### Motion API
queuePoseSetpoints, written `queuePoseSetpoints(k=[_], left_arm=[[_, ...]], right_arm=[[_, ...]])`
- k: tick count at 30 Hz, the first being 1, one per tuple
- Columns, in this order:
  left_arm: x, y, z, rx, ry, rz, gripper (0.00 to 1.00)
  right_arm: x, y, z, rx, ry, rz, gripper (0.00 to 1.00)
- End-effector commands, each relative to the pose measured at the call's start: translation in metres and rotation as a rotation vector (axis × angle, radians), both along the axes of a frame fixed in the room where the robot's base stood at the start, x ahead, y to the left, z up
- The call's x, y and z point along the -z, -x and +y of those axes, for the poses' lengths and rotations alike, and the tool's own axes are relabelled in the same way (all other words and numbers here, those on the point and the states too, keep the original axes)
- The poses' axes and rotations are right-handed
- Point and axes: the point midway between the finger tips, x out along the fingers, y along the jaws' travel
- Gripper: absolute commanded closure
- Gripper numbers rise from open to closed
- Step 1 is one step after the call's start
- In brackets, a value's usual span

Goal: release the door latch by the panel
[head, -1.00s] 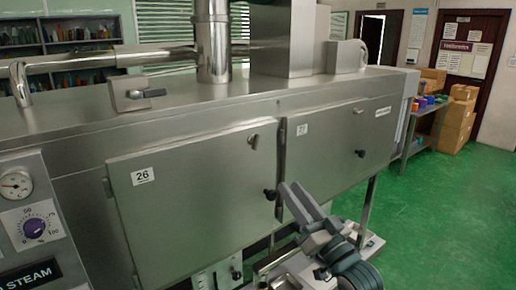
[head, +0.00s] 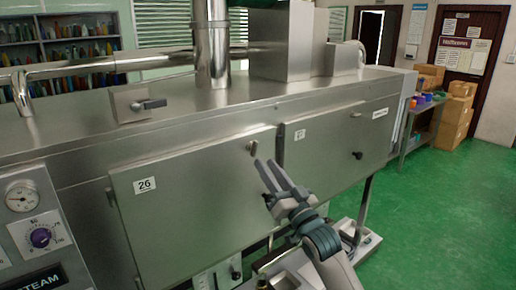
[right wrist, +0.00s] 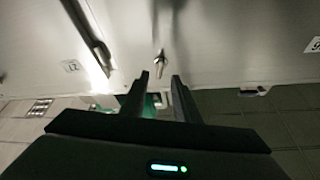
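A small metal latch (head: 252,147) sits at the upper right corner of the steel door marked 26 (head: 190,195). The door looks closed. My right gripper (head: 267,163) is just below and right of the latch, with its fingers pointing up toward it. In the right wrist view the latch (right wrist: 159,61) lies just beyond the gap between the two fingertips (right wrist: 160,76). The fingers are apart with nothing between them, and I cannot see contact with the latch. A control panel (head: 40,225) with a gauge and purple knob is at the left. My left gripper is out of view.
A second door (head: 335,140) with a black knob (head: 358,155) adjoins on the right. A box with a grey lever (head: 150,104) stands on the machine top. Pipes rise behind.

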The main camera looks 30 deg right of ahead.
Motion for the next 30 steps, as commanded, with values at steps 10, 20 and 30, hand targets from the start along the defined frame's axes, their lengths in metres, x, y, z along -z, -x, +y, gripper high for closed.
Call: queuePoseSetpoints(k=[10,20,30], left_arm=[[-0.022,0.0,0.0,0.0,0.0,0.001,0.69],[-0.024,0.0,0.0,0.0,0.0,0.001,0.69],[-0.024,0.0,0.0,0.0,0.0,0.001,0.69]], right_arm=[[-0.021,-0.047,-0.002,0.0,0.0,-0.001,0.72],[-0.022,-0.057,-0.002,0.0,0.0,0.0,0.72],[-0.022,-0.057,-0.002,0.0,0.0,-0.001,1.0]])
